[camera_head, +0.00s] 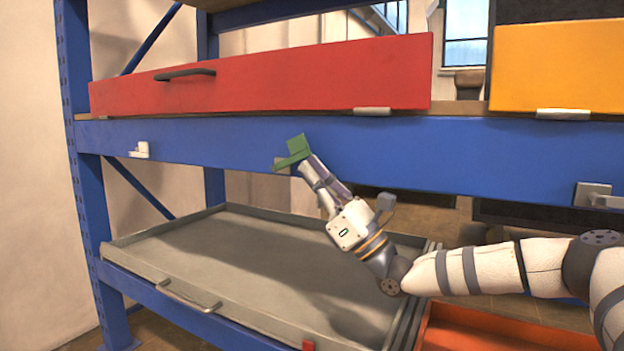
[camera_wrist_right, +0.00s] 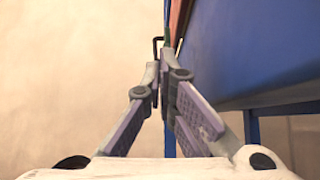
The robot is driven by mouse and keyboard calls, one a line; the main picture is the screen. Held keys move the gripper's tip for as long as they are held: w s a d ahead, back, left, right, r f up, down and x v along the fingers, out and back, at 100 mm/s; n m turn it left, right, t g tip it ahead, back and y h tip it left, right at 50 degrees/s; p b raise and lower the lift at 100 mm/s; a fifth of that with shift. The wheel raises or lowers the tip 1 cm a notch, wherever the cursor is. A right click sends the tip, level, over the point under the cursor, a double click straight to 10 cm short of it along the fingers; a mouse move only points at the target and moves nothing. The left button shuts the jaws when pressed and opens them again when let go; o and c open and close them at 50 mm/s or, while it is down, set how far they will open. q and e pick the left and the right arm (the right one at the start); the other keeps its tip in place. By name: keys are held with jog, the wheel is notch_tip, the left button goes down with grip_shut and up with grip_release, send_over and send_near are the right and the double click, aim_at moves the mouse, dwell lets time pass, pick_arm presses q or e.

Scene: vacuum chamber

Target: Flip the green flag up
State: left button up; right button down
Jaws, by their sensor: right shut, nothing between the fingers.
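The green flag (camera_head: 298,146) is on the front of the blue shelf beam, below the red drawer, in the head view. It shows as two green faces at an angle, one rising and one jutting to the lower left. My right gripper (camera_head: 304,166) is just below and to the right of the flag, its fingertips close to it; I cannot tell whether they touch. In the right wrist view the fingers (camera_wrist_right: 163,78) are closed together with nothing between them. The flag cannot be clearly made out there. My left gripper is not in view.
The blue beam (camera_head: 430,155) runs across behind my right gripper. Above it are a red drawer (camera_head: 300,78) and a yellow drawer (camera_head: 560,65). A grey tray drawer (camera_head: 230,255) lies below. A white bracket (camera_head: 140,150) sits at left, a metal latch (camera_head: 595,196) at right.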

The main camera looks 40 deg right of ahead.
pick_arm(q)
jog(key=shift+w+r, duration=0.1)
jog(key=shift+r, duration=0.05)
pick_arm(e)
jog(key=shift+r, duration=0.65)
